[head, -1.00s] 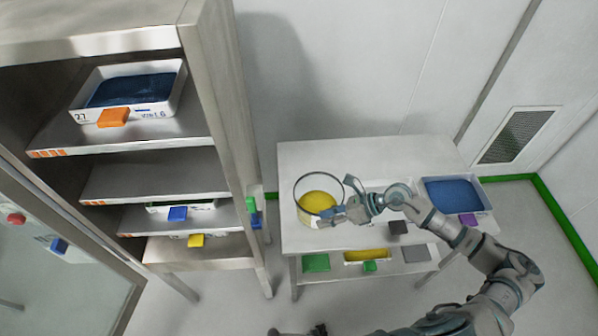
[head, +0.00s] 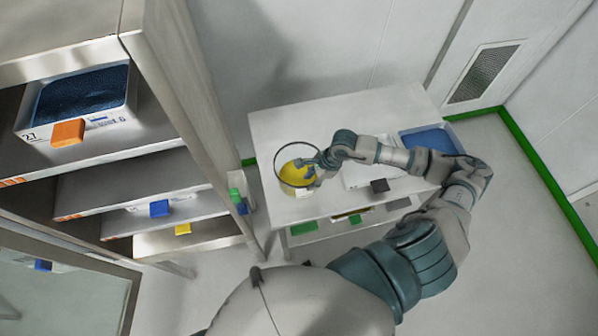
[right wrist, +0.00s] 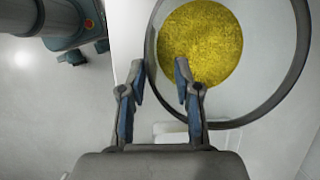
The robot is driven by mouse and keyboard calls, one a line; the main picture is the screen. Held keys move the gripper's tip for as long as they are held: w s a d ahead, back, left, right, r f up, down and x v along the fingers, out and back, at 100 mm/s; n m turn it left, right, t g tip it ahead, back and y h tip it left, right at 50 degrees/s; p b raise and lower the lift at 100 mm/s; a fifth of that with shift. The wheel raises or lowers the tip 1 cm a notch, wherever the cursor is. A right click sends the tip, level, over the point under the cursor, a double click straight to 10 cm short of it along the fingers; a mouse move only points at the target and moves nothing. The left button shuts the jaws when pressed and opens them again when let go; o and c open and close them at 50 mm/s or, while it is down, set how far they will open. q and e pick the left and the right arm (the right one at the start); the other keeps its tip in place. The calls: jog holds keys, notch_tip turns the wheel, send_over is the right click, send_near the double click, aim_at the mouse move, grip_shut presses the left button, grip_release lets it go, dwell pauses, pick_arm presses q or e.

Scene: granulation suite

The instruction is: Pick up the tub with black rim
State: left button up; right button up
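The tub with black rim (head: 281,160) is a clear round tub with yellow granules in it. It stands on the white table, near its left end. In the right wrist view the tub (right wrist: 272,106) fills the upper right. My right gripper (head: 312,168) is at the tub's right side in the head view. In the right wrist view its two fingers (right wrist: 160,72) are apart with nothing clamped between them. The rim's edge passes between the fingertips in the picture; I cannot tell whether they touch it. My left gripper is not in view.
The white table (head: 290,118) also holds a blue-filled tray (head: 428,140) at right and a dark block (head: 380,186). A lower shelf carries a green block (head: 303,228). A metal rack (head: 185,110) with trays stands close at left.

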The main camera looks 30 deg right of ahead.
aim_at(305, 189)
jog(key=shift+s+p+x, duration=0.15)
jog(key=shift+p+x, duration=0.25)
jog(key=shift+x, duration=1.15)
jog(key=shift+s+p+x, duration=0.1)
jog(key=shift+p+x, duration=0.3)
jog(key=shift+x, duration=1.15)
grip_shut()
